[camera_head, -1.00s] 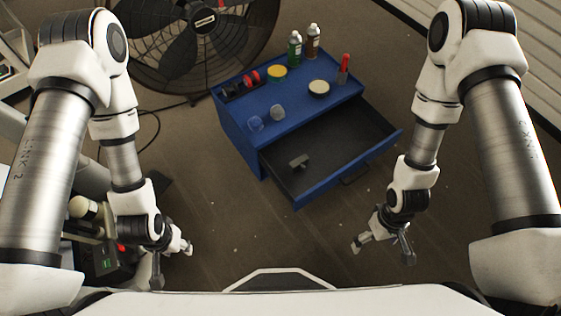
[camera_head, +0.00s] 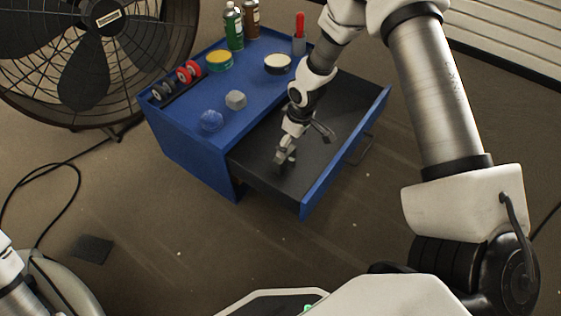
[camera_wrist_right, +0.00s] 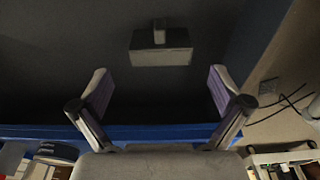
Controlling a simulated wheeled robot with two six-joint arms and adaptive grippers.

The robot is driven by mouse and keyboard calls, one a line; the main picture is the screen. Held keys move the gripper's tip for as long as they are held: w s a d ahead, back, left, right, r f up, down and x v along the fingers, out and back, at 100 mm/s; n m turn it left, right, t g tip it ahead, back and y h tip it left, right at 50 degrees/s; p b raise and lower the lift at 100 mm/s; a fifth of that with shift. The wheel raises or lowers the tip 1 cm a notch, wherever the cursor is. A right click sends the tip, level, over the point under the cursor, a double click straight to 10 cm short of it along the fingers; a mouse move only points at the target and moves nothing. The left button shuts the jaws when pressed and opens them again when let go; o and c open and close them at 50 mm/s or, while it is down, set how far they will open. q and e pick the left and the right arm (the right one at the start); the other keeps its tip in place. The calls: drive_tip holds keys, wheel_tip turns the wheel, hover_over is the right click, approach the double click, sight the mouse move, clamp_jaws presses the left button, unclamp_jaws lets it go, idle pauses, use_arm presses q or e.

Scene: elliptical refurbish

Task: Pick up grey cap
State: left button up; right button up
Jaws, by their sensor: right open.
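A grey block-like cap with a short stem (camera_wrist_right: 162,57) lies on the dark floor of the open drawer (camera_head: 330,150) in the right wrist view. My right gripper (camera_wrist_right: 160,92) is open and empty, with the grey piece ahead of its two fingers and apart from them. In the head view my right gripper (camera_head: 284,158) reaches down into the drawer and largely hides that piece. Another small grey faceted piece (camera_head: 236,100) sits on top of the blue cabinet (camera_head: 185,150). My left gripper is out of view.
The cabinet top also holds a blue translucent piece (camera_head: 212,121), red and black rolls (camera_head: 188,72), a yellow-rimmed tin (camera_head: 219,61), a cream-topped tin (camera_head: 278,64), bottles (camera_head: 234,27) and a red-handled tool (camera_head: 299,35). A large fan (camera_head: 95,60) stands at left.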

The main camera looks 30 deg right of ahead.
sight(288, 155)
drive_tip(key=f+b, duration=0.1)
drive_tip(key=f, duration=0.1)
drive_tip(key=w+f+b, duration=0.1)
drive_tip(key=f+b, duration=0.1)
drive_tip(key=f, duration=0.1)
drive_tip(key=f+b, duration=0.2)
drive_tip(key=shift+w+a+f, duration=0.15)
drive_tip(key=shift+a+f, duration=0.05)
drive_tip(key=shift+a, duration=0.1)
drive_tip(key=shift+r, duration=0.2)
drive_tip(key=c, duration=0.8)
